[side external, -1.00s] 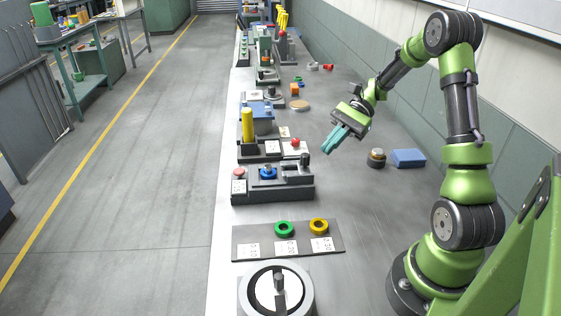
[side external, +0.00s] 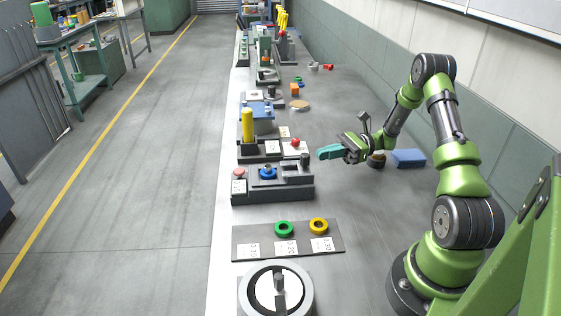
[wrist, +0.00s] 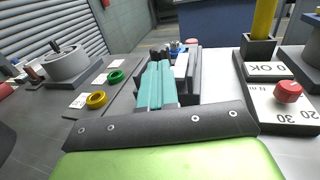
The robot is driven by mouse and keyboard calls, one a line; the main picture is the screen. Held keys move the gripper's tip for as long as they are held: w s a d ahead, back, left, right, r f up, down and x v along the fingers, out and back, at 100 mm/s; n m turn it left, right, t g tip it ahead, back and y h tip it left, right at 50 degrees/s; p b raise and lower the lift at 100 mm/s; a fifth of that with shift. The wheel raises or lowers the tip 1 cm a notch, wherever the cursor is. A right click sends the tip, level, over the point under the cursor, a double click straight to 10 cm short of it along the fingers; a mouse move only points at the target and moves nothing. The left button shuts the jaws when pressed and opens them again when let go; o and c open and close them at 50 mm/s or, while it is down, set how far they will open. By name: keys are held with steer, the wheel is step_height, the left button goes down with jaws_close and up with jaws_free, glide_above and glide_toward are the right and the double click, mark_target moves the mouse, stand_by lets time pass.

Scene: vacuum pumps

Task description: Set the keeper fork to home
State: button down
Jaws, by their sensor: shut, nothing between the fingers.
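A plate with a green ring (side external: 284,228) and a yellow ring (side external: 318,226) lies in front. Behind the fixture stand a yellow post (side external: 247,124) and a red knob (side external: 295,142) on a marked plate.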

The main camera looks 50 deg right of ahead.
mark_target(296, 162)
steer(key=shift+x, duration=1.15)
steer(key=x, duration=0.2)
steer(key=w+x, duration=0.1)
steer(key=x, duration=0.3)
steer(key=shift+w+d, duration=0.2)
steer(key=shift+w, duration=0.1)
steer(key=shift+d, duration=0.1)
